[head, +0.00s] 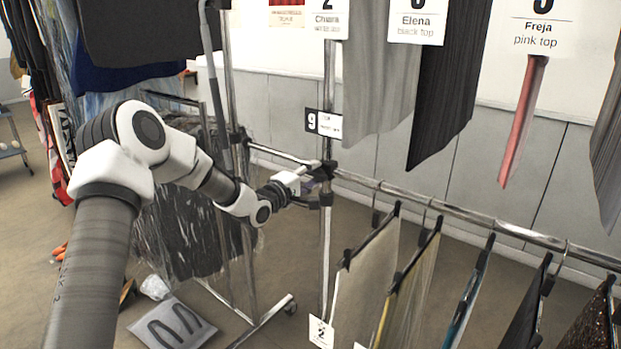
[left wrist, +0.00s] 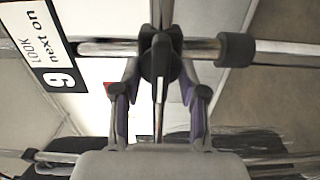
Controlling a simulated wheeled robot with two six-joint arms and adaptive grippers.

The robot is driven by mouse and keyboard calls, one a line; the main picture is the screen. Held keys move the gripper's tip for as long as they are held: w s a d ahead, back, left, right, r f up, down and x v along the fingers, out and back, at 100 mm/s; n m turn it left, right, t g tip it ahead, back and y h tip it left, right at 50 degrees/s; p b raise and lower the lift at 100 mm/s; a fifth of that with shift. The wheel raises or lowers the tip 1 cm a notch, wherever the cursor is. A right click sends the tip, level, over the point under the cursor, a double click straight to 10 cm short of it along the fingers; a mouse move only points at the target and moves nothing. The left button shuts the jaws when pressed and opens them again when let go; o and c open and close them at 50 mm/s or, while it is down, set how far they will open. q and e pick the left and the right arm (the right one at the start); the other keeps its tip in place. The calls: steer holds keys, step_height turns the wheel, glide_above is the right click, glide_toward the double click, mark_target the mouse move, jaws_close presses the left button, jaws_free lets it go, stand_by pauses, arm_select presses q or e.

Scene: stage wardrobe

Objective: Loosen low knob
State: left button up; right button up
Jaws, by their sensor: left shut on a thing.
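The low knob (left wrist: 158,62) is black and sits at the joint where the low rail meets the chrome upright. In the left wrist view it lies between the two fingertips of my left gripper (left wrist: 160,75), which is shut on it. In the head view my left gripper (head: 312,186) reaches the joint (head: 326,168) from the left, and its fingers hide most of the knob. The chrome upright (head: 328,230) runs down from this joint. My right gripper is in neither view.
A black-and-white sign marked 9 (head: 323,123) hangs just above the joint. Several garments hang from the low rail (head: 450,208) at the right, and labelled tops hang above. A plastic-covered garment (head: 180,235) hangs behind my left arm.

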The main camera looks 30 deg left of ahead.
arm_select(q)
steer(key=shift+d, duration=0.1)
stand_by(0.4)
steer(key=o, duration=0.9)
steer(key=shift+c, duration=0.2)
steer(key=shift+o, duration=1.3)
steer(key=shift+w+d, duration=0.1)
steer(key=shift+d, duration=0.05)
steer(key=shift+w+d, duration=0.1)
steer(key=shift+w, duration=0.05)
steer(key=shift+s+a, duration=0.2)
steer(key=shift+s, duration=0.15)
steer(key=s, duration=1.1)
steer(key=shift+a, duration=0.25)
steer(key=shift+s, duration=0.15)
steer(key=shift+f, duration=0.1)
